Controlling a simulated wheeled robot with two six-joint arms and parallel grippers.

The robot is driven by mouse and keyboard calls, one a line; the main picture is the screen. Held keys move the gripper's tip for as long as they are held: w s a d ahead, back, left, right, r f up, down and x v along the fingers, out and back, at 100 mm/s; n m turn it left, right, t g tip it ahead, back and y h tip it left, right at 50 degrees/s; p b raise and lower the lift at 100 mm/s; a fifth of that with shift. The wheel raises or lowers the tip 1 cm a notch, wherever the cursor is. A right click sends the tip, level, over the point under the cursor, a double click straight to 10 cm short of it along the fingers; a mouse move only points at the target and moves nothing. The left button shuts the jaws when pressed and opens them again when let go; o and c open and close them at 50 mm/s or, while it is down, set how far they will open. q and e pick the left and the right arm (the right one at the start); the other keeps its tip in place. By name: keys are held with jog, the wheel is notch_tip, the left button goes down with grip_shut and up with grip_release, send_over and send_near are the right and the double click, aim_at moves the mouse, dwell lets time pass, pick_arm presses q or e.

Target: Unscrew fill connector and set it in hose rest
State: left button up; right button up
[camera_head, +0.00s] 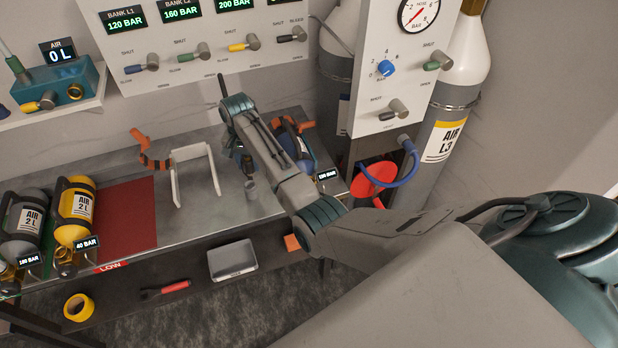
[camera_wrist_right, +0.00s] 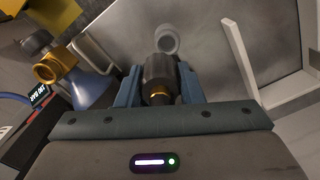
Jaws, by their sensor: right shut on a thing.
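My right gripper (camera_head: 245,165) is shut on the fill connector, a dark cylinder with a brass ring (camera_wrist_right: 158,72), seen between its blue fingers in the right wrist view. The gripper is over the grey bench, partly hidden by my own arm in the head view. A small round grey cup, which looks like the hose rest (camera_wrist_right: 166,40), lies just beyond the connector; it also shows in the head view (camera_head: 251,188). I cannot tell whether the connector touches it. My left gripper is not in view.
Grey and yellow cylinders (camera_head: 75,210) and a red mat (camera_head: 125,215) are further left. A blue hose (camera_head: 407,165) hangs from the panel at right.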

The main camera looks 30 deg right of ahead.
jog(key=shift+w+a+f, duration=0.2)
jog(key=shift+w+a, duration=0.25)
jog(key=shift+a, duration=0.1)
jog(key=shift+r, duration=0.1)
jog(key=shift+d+r+p, duration=0.1)
jog(key=shift+r+p, duration=0.05)
jog(key=shift+p, duration=0.3)
jog(key=shift+f, duration=0.2)
jog(key=shift+f+b, duration=0.45)
jog(key=shift+f, duration=0.55)
jog(key=shift+r+p, duration=0.1)
jog(key=shift+p, duration=0.55)
